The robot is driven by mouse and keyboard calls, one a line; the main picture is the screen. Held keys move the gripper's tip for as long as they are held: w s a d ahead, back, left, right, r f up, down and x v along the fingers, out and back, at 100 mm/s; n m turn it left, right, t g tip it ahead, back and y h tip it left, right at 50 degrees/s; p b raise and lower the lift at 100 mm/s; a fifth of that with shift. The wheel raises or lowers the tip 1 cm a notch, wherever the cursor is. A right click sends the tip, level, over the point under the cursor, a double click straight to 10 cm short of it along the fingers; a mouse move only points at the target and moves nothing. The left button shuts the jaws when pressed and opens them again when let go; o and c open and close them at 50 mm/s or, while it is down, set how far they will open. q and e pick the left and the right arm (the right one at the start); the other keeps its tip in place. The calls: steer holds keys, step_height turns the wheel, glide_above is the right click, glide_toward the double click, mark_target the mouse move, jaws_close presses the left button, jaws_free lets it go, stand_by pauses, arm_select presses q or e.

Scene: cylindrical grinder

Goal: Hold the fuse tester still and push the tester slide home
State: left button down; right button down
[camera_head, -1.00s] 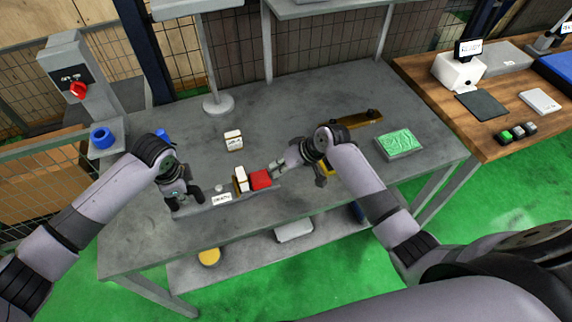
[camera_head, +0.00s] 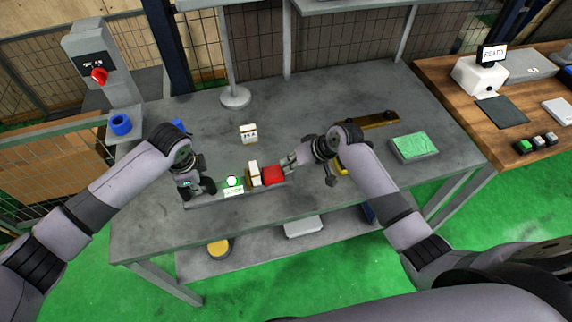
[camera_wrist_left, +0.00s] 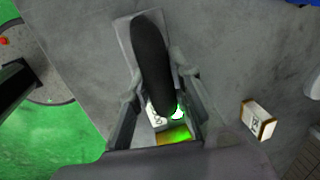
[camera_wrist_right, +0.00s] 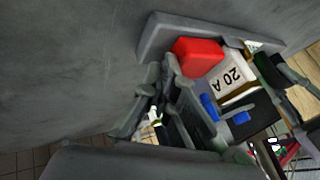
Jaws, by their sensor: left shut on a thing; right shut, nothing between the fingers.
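The grey fuse tester (camera_head: 213,202) lies near the table's front edge. A white and tan fuse (camera_head: 253,173) stands in it, reading "20 A" in the right wrist view (camera_wrist_right: 231,77), against the red slide block (camera_head: 274,175). Its lamp (camera_head: 232,181) glows green beside a white label (camera_head: 233,191). My left gripper (camera_head: 203,189) is shut on the black upright handle (camera_wrist_left: 150,65) at the tester's left end. My right gripper (camera_head: 287,163) is shut and empty, its tips close to the outer side of the red block; I cannot tell if they touch.
A second fuse (camera_head: 248,133) stands behind the tester. A green board (camera_head: 414,147) lies at right, and a brass-coloured bar (camera_head: 368,120) lies behind my right arm. A grey post base (camera_head: 235,97) stands at the back. The side bench's display (camera_head: 491,53) reads "READY".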

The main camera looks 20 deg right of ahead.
steer(key=d, duration=0.1)
steer(key=d+r, duration=0.1)
steer(key=d, duration=0.1)
steer(key=shift+s+d, duration=0.15)
steer(key=shift+d, duration=0.1)
arm_select(q)
steer(key=shift+d, duration=0.1)
arm_select(e)
steer(key=v, duration=0.8)
steer(key=shift+s+r, duration=0.2)
steer(key=shift+r, duration=0.05)
steer(key=shift+d, duration=0.1)
arm_select(q)
steer(key=c, duration=1.4)
jaws_free()
steer(key=shift+o, duration=0.2)
step_height(320, 180, up, 12)
steer(key=s, duration=0.2)
steer(key=shift+s, duration=0.15)
steer(key=shift+f, duration=0.1)
